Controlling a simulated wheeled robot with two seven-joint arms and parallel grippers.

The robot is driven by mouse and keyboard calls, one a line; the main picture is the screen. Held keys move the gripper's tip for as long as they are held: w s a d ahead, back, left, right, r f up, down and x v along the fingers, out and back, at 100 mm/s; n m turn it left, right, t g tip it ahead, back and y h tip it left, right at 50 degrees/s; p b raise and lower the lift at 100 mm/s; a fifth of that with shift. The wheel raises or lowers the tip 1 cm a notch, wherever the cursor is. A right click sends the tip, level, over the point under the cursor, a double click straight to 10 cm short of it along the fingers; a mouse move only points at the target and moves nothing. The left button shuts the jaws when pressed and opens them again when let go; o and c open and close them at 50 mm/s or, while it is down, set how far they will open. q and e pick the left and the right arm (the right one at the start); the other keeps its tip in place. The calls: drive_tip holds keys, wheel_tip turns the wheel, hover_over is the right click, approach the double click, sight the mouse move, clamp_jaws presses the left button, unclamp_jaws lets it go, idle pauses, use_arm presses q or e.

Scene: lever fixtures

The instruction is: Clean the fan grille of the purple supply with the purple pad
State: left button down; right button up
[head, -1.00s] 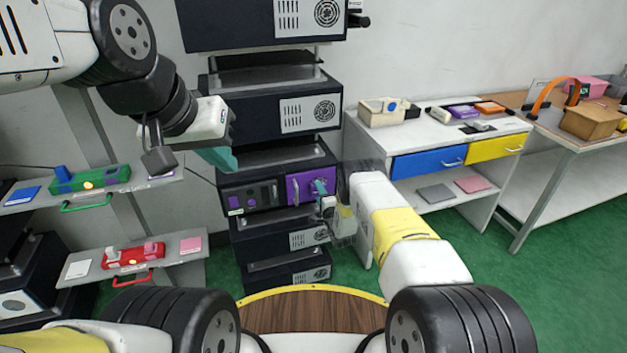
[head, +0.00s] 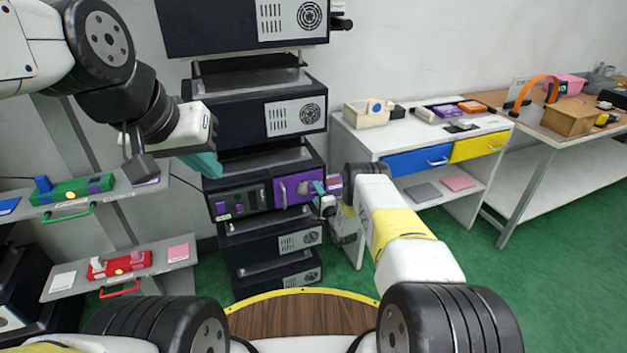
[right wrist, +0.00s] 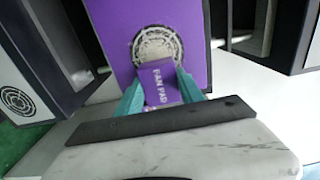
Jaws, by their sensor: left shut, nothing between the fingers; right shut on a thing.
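The purple supply (head: 289,192) is a unit with a purple front panel in the middle rack. In the right wrist view its purple panel (right wrist: 185,15) carries a round pale fan grille (right wrist: 157,43). My right gripper (head: 320,188) is shut on the purple pad (right wrist: 159,80), which is marked "FAN PAD". The pad lies between the teal fingers and overlaps the lower edge of the grille in that view. I cannot tell whether they touch. My left gripper (head: 207,165) is shut and empty, left of the rack and above the purple supply's level.
Other dark units (head: 255,118) sit above and below in the rack. Shelves at left hold a green fixture (head: 72,190) and a red fixture (head: 118,264). At right stands a white bench (head: 420,135) with blue and yellow drawers.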

sight(296, 189)
drive_tip(key=shift+s+a+r, duration=0.1)
drive_tip(key=shift+s+a, duration=0.25)
drive_tip(key=shift+a, duration=0.85)
drive_tip(key=shift+s+a, duration=0.4)
drive_tip(key=shift+a, duration=0.85)
drive_tip(key=shift+s+a+r, duration=0.1)
drive_tip(key=shift+s+a, duration=0.25)
drive_tip(key=shift+a, duration=0.85)
drive_tip(key=shift+d+r, duration=0.15)
drive_tip(key=shift+r, duration=0.1)
drive_tip(key=shift+w+d, duration=0.4)
drive_tip(key=shift+d, duration=0.85)
drive_tip(key=shift+w+d, duration=0.45)
drive_tip(key=shift+d, duration=0.8)
drive_tip(key=shift+w+d, duration=0.4)
drive_tip(key=shift+d, duration=0.85)
drive_tip(key=shift+s+a, duration=0.25)
drive_tip(key=shift+a, duration=0.4)
drive_tip(key=shift+s+a, duration=0.25)
drive_tip(key=shift+a, duration=0.45)
drive_tip(key=shift+s+a, duration=0.25)
drive_tip(key=shift+a, duration=0.4)
drive_tip(key=shift+s+a, duration=0.25)
drive_tip(key=shift+a, duration=0.7)
drive_tip(key=shift+s+a, duration=0.2)
drive_tip(key=shift+a, duration=0.7)
drive_tip(key=v, duration=0.6)
